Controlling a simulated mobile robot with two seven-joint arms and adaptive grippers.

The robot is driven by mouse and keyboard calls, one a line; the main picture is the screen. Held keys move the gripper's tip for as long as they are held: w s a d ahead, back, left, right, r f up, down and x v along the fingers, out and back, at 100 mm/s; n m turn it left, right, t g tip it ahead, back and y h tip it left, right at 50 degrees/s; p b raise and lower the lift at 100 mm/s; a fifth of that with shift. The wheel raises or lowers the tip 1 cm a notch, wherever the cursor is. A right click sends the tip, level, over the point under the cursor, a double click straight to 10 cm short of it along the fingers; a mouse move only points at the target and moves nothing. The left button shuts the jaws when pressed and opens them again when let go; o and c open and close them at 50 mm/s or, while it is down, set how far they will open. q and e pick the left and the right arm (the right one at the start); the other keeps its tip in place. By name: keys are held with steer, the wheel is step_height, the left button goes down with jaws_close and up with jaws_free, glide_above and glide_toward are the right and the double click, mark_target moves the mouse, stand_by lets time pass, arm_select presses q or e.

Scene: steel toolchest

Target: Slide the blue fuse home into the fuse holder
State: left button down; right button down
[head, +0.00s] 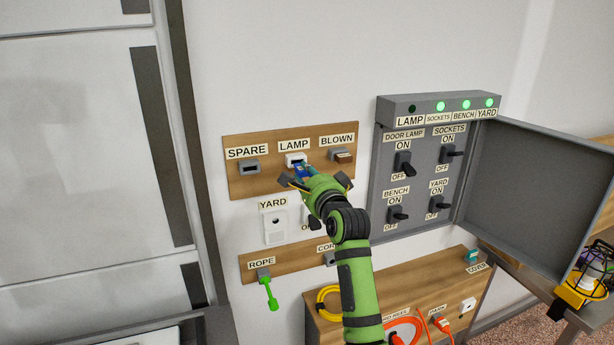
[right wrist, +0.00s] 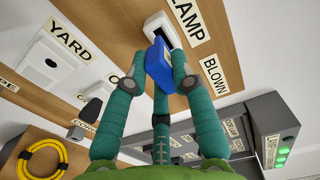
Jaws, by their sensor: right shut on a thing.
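The blue fuse (head: 300,168) is held at the white fuse holder (head: 294,158) under the LAMP label. My right gripper (head: 303,178) is shut on it. In the right wrist view, the blue fuse (right wrist: 157,70) sits between the fingers (right wrist: 160,75), its far end close to the dark slot of the white holder (right wrist: 182,27). Part of the slot is still visible beside the fuse. I cannot tell whether the fuse's tip is inside the slot. My left gripper is not in view.
A grey SPARE holder (head: 249,167) is left, and a BLOWN holder (head: 337,152) with a brown fuse is right on the wooden board (head: 237,187). The grey switch panel (head: 425,170) is right; its LAMP light (head: 412,108) is dark, the others green. Its door (head: 525,190) stands open.

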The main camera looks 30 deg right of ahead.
mark_target(302, 170)
steer(key=shift+x, duration=1.7)
steer(key=c, duration=1)
jaws_free()
steer(key=v, duration=1.2)
